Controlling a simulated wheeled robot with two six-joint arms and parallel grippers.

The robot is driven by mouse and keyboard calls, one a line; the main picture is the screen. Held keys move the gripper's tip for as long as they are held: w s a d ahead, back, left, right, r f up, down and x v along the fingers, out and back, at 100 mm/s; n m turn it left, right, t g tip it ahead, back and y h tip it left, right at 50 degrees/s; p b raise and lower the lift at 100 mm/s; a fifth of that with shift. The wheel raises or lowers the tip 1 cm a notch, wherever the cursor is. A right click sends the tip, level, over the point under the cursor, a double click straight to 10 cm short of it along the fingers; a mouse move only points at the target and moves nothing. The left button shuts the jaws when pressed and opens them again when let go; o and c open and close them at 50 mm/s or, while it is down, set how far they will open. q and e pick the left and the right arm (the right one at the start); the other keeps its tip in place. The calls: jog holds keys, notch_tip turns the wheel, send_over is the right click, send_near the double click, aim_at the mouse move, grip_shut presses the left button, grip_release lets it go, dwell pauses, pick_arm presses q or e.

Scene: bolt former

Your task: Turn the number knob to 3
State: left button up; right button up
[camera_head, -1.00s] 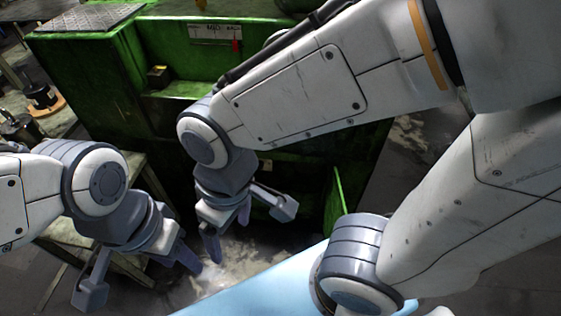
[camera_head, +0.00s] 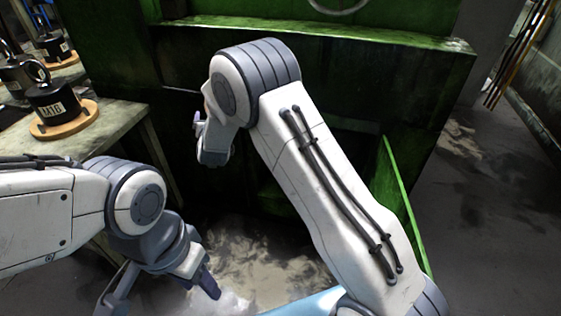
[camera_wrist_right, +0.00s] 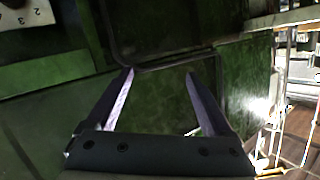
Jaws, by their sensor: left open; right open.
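A pale number plate (camera_wrist_right: 28,14) with digits, among them 2 and 3, shows in the top left corner of the right wrist view. A dark rounded part at the frame's edge may be the knob; its setting cannot be read. My right gripper (camera_wrist_right: 160,76) is open and empty, its fingers apart in front of dark green panels, right of and below the plate. In the head view, my right gripper (camera_head: 198,124) is mostly hidden behind its own wrist, beside the green machine (camera_head: 330,75). My left gripper (camera_head: 208,284) hangs low at the left, pointing down, away from the machine.
A worktable (camera_head: 122,118) at the left carries black weights (camera_head: 58,103) on round wooden bases. The machine has a green ledge (camera_head: 330,36) and an upright green panel (camera_head: 400,190). Open floor (camera_head: 455,210) lies at the right.

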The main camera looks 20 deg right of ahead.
jog(key=s+d+f+m+t+h+b, duration=0.1)
jog(key=d+f+m+h+b, duration=0.3)
jog(key=d+f+h+b, duration=0.6)
jog(key=d+f+m+t+h+b, duration=0.1)
jog(key=d+f+m+h+b, duration=0.2)
jog(key=d+f+b, duration=0.75)
jog(key=w+d, duration=0.3)
jog(key=w, duration=0.4)
jog(key=shift+w+d+h, duration=0.15)
jog(key=shift+d+h, duration=0.15)
jog(key=shift+d, duration=0.1)
jog(key=shift+r, duration=0.1)
grip_shut()
pick_arm(q)
notch_tip(320, 180, down, 23)
